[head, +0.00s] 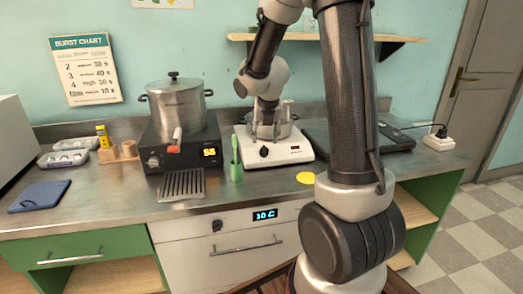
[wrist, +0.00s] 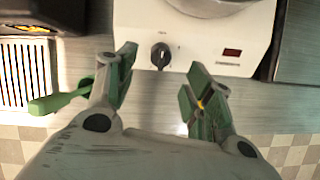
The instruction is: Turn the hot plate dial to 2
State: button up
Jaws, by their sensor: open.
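The white hot plate (head: 300,149) stands on the steel counter, with a round pan partly hidden by my arm on top. Its black dial (head: 264,152) is on the front face, left of a small dark display. In the wrist view the dial (wrist: 160,56) is near the top middle, beside a dark red display (wrist: 232,52). My gripper (wrist: 160,70) is open and empty, its green-padded fingers on either side of the dial's line and apart from it. In the head view my gripper (head: 267,128) is over the hot plate. The dial's number markings are too small to read.
A black heater (head: 180,158) with a steel pot (head: 176,104) and display stands left. A yellow disc (head: 306,178) lies right. A dark flat device (head: 395,138) is further right.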

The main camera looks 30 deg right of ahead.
aim_at(265, 147)
jog(key=x, duration=0.7)
jog(key=shift+w+d+f, duration=0.1)
jog(key=shift+d+f, duration=0.05)
jog(key=shift+f, duration=0.15)
jog(key=c, duration=1)
